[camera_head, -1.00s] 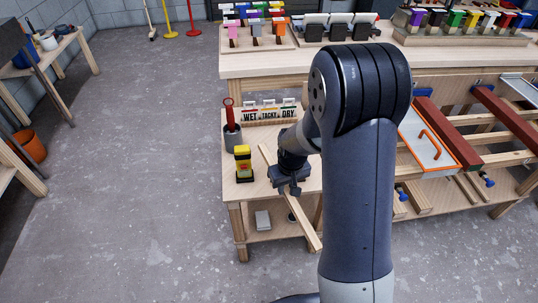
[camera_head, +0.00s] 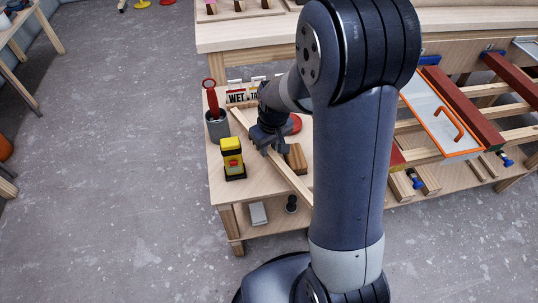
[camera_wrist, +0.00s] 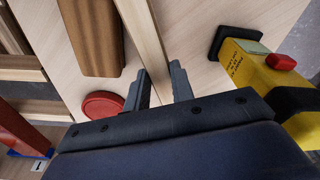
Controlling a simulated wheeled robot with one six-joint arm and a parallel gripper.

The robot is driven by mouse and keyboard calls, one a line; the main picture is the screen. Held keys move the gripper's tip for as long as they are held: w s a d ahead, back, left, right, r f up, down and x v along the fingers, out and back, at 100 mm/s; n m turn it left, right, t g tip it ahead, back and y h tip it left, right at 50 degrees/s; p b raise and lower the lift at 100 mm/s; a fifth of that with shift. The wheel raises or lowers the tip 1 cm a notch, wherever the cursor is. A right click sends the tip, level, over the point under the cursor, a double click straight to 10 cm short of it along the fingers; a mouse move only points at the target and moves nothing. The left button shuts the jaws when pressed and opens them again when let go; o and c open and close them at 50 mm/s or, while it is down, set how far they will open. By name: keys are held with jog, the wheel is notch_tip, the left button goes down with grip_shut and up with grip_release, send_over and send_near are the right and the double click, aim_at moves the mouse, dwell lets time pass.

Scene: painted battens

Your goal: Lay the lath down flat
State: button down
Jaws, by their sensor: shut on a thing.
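The lath (camera_head: 291,178) is a long pale wooden strip. It runs slantwise over the small side table (camera_head: 232,190) in the head view, from near the grey cup down to the right, where my arm hides its lower end. My gripper (camera_head: 268,146) is shut on it toward its upper part. In the wrist view the lath (camera_wrist: 141,28) runs up from between the two fingers of my gripper (camera_wrist: 160,78). I cannot tell whether the lath touches the tabletop along its length.
A yellow and black device (camera_head: 232,160) stands left of the lath. A brown wood block (camera_head: 295,158) and a red disc (camera_wrist: 103,105) lie right of it. A grey cup (camera_head: 217,128) with a red tool and a WET sign (camera_head: 237,97) stand behind. Bare tabletop lies in front.

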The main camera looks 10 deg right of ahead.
aim_at(270, 151)
jog(key=shift+f+b, duration=0.4)
jog(key=shift+f, duration=1.4)
jog(key=shift+f, duration=0.1)
jog(key=c, duration=1.2)
grip_release()
